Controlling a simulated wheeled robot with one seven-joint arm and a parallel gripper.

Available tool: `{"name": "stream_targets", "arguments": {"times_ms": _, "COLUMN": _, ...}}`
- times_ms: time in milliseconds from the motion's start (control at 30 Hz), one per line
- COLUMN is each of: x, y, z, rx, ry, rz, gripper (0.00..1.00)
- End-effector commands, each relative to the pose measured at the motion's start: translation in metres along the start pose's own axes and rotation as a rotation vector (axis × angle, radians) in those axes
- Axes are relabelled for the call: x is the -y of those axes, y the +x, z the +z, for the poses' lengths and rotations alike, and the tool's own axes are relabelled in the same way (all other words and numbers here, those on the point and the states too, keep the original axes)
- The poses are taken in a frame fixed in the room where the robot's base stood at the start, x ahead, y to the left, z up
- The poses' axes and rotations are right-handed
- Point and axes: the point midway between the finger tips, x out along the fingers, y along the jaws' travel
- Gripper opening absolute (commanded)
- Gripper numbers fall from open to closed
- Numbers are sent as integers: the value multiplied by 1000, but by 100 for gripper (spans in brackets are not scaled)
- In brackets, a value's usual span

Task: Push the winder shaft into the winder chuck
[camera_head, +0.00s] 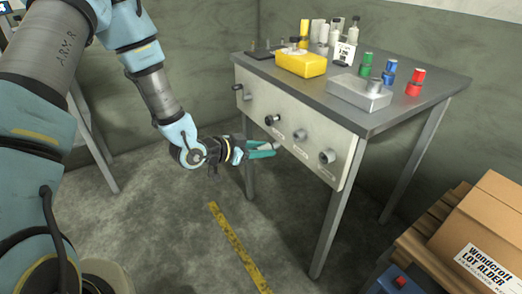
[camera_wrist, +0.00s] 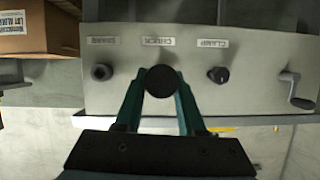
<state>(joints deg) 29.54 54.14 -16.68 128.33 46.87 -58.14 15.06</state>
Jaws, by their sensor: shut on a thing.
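My gripper (camera_head: 270,149) has teal fingers and is shut on the winder shaft (camera_head: 266,145), a grey cylinder, in front of the table's front panel. In the wrist view the shaft (camera_wrist: 161,81) shows end-on as a dark disc between the fingertips. It lines up below the label reading CHUCK (camera_wrist: 158,41). The winder chuck (camera_head: 300,135) is a round socket on the panel in the head view. In the wrist view the shaft hides it. The gripper is apart from the panel, to the left of the chuck in the head view.
The panel (camera_head: 254,108) also bears a spare socket (camera_wrist: 101,72), a clamp knob (camera_wrist: 218,75) and a crank (camera_wrist: 297,92). A yellow box (camera_head: 301,64), a grey block (camera_head: 358,96) and coloured canisters stand on the table. A cardboard box (camera_head: 490,225) sits at right.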

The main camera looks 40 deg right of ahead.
Motion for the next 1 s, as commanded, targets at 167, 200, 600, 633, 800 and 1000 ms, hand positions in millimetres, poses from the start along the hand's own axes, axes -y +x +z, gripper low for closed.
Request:
{"name": "stream_targets", "arguments": {"times_ms": 167, "x": -1, "y": 16, "z": -7, "rx": -2, "ry": 2, "rz": 3, "gripper": 0}}
{"name": "stream_targets", "arguments": {"times_ms": 200, "x": -1, "y": 20, "z": -8, "rx": -2, "ry": 2, "rz": 2, "gripper": 0}}
{"name": "stream_targets", "arguments": {"times_ms": 600, "x": -1, "y": 45, "z": -19, "rx": -1, "ry": 1, "rz": 1, "gripper": 0}}
{"name": "stream_targets", "arguments": {"times_ms": 633, "x": -1, "y": 45, "z": -19, "rx": -1, "ry": 1, "rz": 1, "gripper": 0}}
{"name": "stream_targets", "arguments": {"times_ms": 800, "x": 0, "y": 47, "z": -20, "rx": -1, "ry": 0, "rz": 1, "gripper": 0}}
{"name": "stream_targets", "arguments": {"times_ms": 1000, "x": -1, "y": 47, "z": -20, "rx": -1, "ry": 0, "rz": 1, "gripper": 0}}
